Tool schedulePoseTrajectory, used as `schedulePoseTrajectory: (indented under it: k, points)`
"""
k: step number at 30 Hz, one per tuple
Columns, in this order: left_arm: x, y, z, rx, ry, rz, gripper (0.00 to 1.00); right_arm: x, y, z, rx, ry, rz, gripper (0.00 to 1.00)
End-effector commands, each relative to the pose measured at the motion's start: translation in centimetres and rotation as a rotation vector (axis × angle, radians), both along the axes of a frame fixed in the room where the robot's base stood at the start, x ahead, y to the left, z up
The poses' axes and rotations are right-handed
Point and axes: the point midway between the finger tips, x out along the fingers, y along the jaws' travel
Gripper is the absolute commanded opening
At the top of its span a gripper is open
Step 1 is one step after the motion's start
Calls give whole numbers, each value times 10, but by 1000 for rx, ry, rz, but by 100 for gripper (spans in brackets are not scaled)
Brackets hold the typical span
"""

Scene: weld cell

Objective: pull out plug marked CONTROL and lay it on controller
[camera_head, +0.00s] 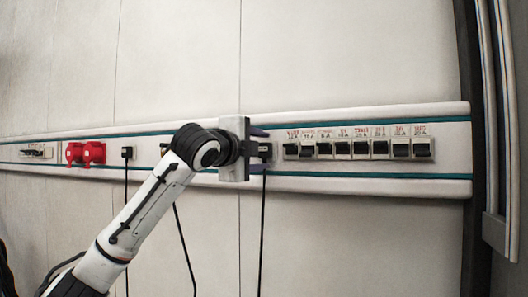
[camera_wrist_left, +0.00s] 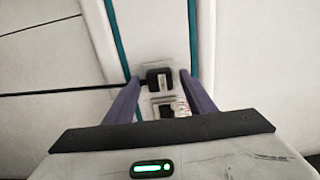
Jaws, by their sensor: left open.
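A black plug (camera_head: 265,150) with a hanging black cord sits in the wall rail. In the wrist view the same plug (camera_wrist_left: 160,81) lies between the purple fingers, with a gap on both sides. My left gripper (camera_head: 259,150) is open around it, one finger above and one below; in the wrist view its fingers (camera_wrist_left: 160,77) look apart. I cannot read any plug's marking. I cannot identify a controller. My right gripper is not in view.
A row of black switches (camera_head: 344,148) with red labels is close to the right of the plug. Two red sockets (camera_head: 85,153) are at the left on the white rail (camera_head: 455,150). Black cords hang down the wall. A dark upright frame (camera_head: 473,230) stands at the right.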

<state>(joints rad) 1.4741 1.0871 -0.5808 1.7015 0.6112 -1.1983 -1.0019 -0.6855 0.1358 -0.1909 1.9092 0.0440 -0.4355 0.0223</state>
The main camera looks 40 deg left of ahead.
Motion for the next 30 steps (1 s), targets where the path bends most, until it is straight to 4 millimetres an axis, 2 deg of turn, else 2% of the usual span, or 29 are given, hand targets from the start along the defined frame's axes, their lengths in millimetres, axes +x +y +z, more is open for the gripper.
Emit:
schedulePoseTrajectory:
  k: [7,15,16,30]
  points:
    - [0,0,0,0,-1,0,48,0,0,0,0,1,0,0]
    - [0,0,1,0,-1,0,3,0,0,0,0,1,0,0]
    - [0,0,1,0,-1,0,0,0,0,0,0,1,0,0]
    - [-14,-4,0,1,-2,1,0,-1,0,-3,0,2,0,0]
